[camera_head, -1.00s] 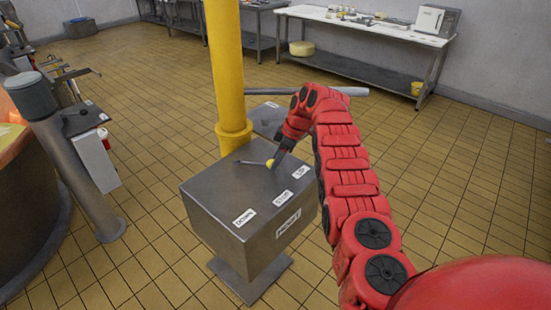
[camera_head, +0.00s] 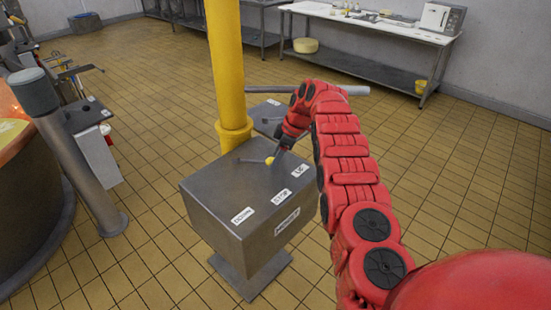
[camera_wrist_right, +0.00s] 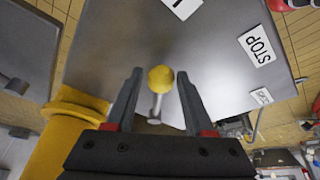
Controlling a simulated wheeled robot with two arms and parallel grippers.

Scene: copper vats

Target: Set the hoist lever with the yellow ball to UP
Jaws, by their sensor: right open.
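My right gripper (camera_head: 278,151) is at the ball. In the right wrist view the ball (camera_wrist_right: 160,78) sits between the open fingers of the gripper (camera_wrist_right: 158,82), with a gap on both sides. My left gripper is not in view.
A yellow post (camera_head: 228,70) stands just behind the box, and close to the gripper in the wrist view. A second grey box (camera_head: 268,112) is behind it. A copper vat (camera_head: 20,180) and grey post (camera_head: 75,150) are at left. Floor on the right is clear.

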